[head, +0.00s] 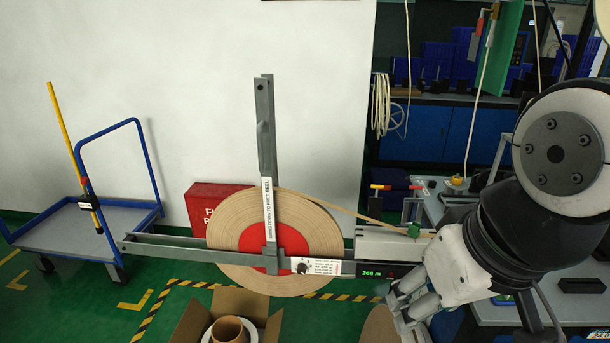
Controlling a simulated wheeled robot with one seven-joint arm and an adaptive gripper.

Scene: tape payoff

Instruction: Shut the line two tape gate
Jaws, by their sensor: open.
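A large tan tape reel (315,225) with a red core (252,238) stands upright in the middle of the head view. A grey bar (265,130) stands upright in front of the reel, with a white printed label on its lower part. It looks like the tape gate, but I cannot read a line number on it. A grey horizontal channel (165,247) runs left from the bar's foot. My gripper (396,308) is open and empty, low and right of the reel, apart from the bar. Its far fingertip is partly hidden.
A blue trolley (100,215) stands at left, and an open carton (190,322) sits below the reel. A red box (205,203) is behind.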

